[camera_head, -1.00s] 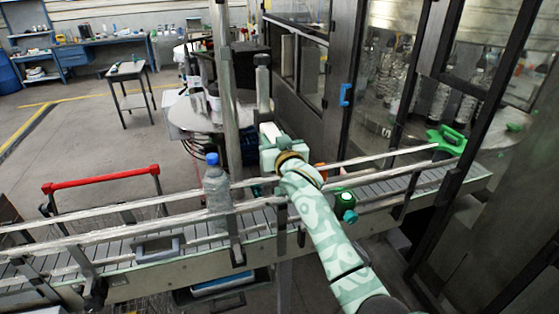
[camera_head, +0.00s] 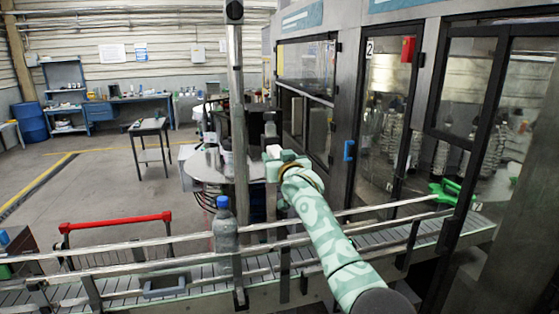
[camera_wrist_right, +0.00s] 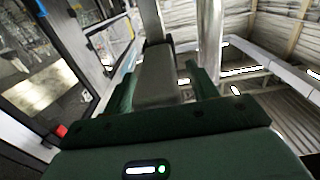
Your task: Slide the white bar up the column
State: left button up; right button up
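The white bar (camera_head: 273,151) is a small pale block at the end of my right arm in the head view, just below the dark top of a short column (camera_head: 270,125). My right gripper (camera_head: 278,158) has its fingers on either side of it. In the right wrist view the bar (camera_wrist_right: 156,78) is a greyish block between the two green fingers, with the grey column (camera_wrist_right: 151,20) rising behind it. The bar lies close against the left finger; a narrow gap seems to show by the right one. My left gripper is in neither view.
A conveyor with rails (camera_head: 130,258) runs across below, carrying a blue-capped bottle (camera_head: 224,225). A taller metal post (camera_head: 237,110) stands left of the column. A glazed machine cabinet (camera_head: 345,150) stands close on the right. Open floor lies at left.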

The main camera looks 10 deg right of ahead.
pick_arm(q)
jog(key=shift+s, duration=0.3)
pick_arm(e)
jog(key=shift+s+f, duration=0.1)
jog(key=shift+f, duration=0.05)
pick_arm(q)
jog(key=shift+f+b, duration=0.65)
pick_arm(e)
jog(key=s, duration=1.6)
jog(key=shift+d, duration=0.25)
